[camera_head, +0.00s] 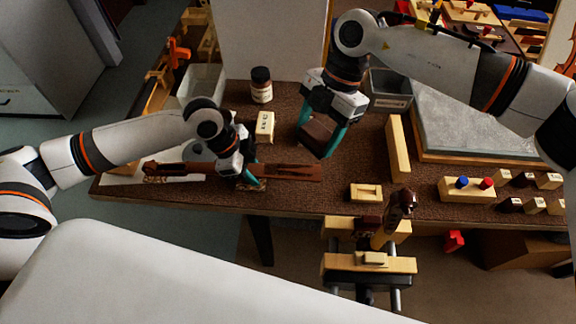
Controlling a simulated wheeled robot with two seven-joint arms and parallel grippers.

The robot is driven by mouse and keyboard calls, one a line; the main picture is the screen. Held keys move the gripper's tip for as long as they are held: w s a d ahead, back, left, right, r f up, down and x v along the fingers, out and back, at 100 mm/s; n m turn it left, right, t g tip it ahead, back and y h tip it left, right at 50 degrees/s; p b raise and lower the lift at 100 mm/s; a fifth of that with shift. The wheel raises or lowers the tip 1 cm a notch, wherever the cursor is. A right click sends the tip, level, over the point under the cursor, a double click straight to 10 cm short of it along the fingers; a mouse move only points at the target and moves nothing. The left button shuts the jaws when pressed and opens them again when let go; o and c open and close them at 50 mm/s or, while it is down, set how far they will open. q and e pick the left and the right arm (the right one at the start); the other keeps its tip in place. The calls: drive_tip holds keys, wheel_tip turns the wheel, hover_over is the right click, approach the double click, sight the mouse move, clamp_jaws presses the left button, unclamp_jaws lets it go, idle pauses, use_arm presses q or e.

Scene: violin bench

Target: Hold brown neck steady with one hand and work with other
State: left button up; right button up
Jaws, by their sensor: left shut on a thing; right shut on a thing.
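A long brown neck (292,171) lies across the left part of the bench, its narrow end to the left near a white sheet. My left gripper (250,181) is shut on the brown neck around its middle, with teal fingers on it. The gripper body hides part of the block. I cannot tell whether the block touches the bench.
A dark jar (261,85) and a small labelled wooden block (265,127) stand behind the neck. A wooden bar (397,148) and a grey slab (470,125) lie to the right. A wooden vise (370,263) with a brown scroll-like piece (403,201) projects at the front edge.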

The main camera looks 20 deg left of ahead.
use_arm(q)
drive_tip(key=o, duration=1.2)
drive_tip(key=shift+r, duration=0.1)
drive_tip(key=v, duration=1.1)
drive_tip(key=shift+a+r, duration=0.3)
